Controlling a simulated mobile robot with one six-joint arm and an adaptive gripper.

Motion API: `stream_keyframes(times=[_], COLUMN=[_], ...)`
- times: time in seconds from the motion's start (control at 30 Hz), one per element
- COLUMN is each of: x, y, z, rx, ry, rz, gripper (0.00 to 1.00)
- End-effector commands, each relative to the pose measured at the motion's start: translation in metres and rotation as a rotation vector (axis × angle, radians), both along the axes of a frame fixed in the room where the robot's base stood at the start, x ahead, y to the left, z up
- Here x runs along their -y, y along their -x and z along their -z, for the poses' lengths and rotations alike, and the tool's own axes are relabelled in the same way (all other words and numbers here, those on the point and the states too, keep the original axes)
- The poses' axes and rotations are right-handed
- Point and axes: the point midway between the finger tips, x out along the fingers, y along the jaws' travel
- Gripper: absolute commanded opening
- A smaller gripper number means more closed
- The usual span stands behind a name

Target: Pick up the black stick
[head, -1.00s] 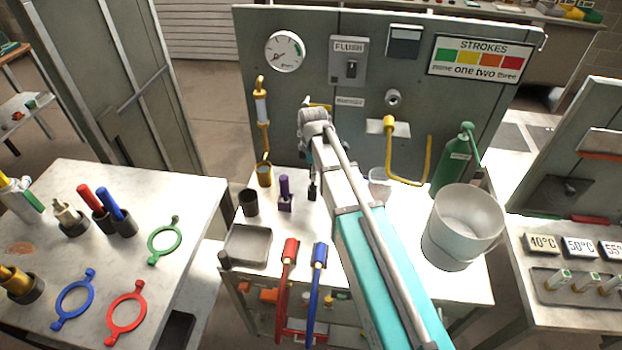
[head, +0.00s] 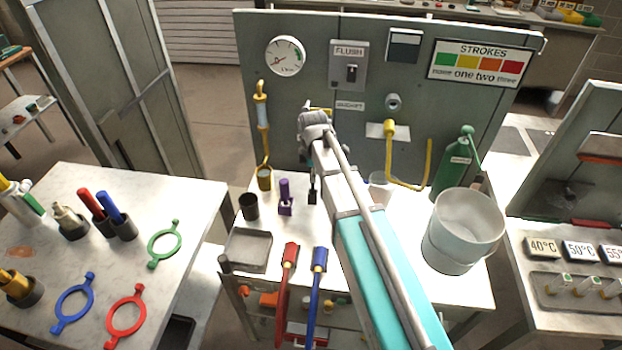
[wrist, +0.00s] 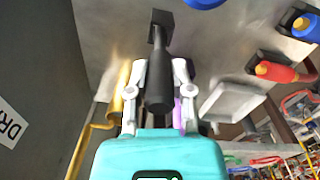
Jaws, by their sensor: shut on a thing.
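The black stick (wrist: 158,85) stands between the two pale fingers of my gripper (wrist: 160,68) in the wrist view, and the fingers are shut on it. A black block (wrist: 161,19) shows at the stick's far end. In the head view, the black stick (head: 312,187) shows just left of my arm, on the white table beside the purple stick (head: 285,190). My arm hides most of my gripper there. I cannot tell whether the block's underside touches the table.
A black cup (head: 248,206), a grey tray (head: 248,250) and red (head: 288,262) and blue (head: 318,262) handles are on the left of the table. A white bucket (head: 460,232) and green bottle (head: 452,170) are on the right. A grey panel with yellow pipes (head: 388,160) rises behind.

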Motion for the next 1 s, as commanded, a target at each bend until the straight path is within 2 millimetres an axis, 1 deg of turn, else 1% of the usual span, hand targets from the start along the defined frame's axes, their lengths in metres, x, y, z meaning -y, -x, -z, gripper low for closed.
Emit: stream_keyframes(times=[0.27,0.47,0.67,1.0], x=[0.000,0.000,0.000,0.000], y=[0.000,0.000,0.000,0.000], z=[-0.005,-0.017,-0.035,-0.071], rx=[0.000,0.000,0.000,0.000], ry=[0.000,0.000,0.000,0.000], rz=[0.000,0.000,0.000,0.000], gripper=[0.00,0.00,0.00,0.00])
